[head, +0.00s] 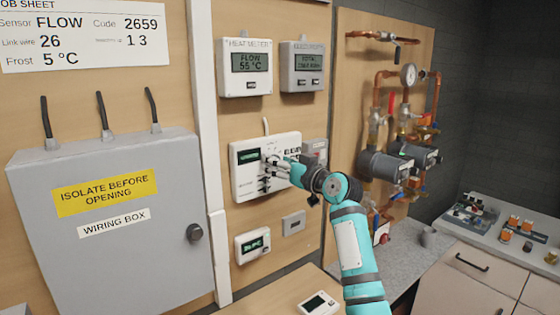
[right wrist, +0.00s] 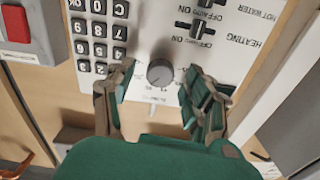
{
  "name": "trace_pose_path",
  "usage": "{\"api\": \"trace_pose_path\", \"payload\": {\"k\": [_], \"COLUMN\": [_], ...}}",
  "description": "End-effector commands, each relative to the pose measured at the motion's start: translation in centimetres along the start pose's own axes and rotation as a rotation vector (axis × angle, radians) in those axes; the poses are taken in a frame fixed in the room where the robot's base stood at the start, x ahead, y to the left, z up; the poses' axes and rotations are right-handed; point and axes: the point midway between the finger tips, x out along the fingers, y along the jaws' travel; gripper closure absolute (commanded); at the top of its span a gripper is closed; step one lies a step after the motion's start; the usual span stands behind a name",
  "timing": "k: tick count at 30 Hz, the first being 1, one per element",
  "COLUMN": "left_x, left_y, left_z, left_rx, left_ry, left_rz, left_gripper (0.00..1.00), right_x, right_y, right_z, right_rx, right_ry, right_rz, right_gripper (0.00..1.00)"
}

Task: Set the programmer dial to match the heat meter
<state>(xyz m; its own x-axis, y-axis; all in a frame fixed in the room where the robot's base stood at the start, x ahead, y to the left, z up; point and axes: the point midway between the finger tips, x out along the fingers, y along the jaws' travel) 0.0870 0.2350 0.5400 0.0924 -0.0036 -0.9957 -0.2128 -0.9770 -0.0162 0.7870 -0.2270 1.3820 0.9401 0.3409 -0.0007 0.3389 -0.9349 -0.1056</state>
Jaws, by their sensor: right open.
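The heat meter (head: 245,66) hangs on the wooden wall board and its screen reads FLOW 55 °C. The white programmer (head: 249,184) is below it, with a small green-lit screen. The programmer dial (right wrist: 160,72) is a dark round knob in the right wrist view, beside a number keypad (right wrist: 96,45) and below the heating and hot water switches. My right gripper (head: 275,173) is at the programmer's front. In the right wrist view its open fingers (right wrist: 160,98) stand on either side of the dial, apart from it. The dial's setting is too small to read. My left gripper is not in view.
An electricity meter (head: 302,66) hangs right of the heat meter. A grey wiring box (head: 110,255) is at the left under a job sheet (head: 85,35). A small thermostat (head: 252,245) is below the programmer. Copper pipes and pumps (head: 383,163) are on the right.

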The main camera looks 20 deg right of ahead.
Motion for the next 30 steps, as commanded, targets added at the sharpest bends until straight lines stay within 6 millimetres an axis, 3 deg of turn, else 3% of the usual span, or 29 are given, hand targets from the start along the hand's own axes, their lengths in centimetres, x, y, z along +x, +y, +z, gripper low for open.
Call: {"api": "trace_pose_path", "payload": {"k": [5,17,22,30], "left_x": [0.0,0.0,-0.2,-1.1], "left_y": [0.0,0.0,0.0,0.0], "left_z": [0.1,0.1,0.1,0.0], "left_rx": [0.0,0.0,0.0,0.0], "left_ry": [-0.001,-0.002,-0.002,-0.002], "left_rz": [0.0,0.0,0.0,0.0], "left_gripper": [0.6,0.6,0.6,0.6], "right_x": [0.0,-0.1,-0.1,0.0], "right_y": [0.0,0.0,0.0,0.0], "right_z": [0.0,0.0,-0.1,-0.2], "right_rx": [0.0,0.001,0.054,0.315], "right_ry": [0.001,0.0,0.0,0.0], "right_rz": [0.0,0.0,0.0,-0.001], "right_gripper": [0.49,1.0,1.0,1.0]}}
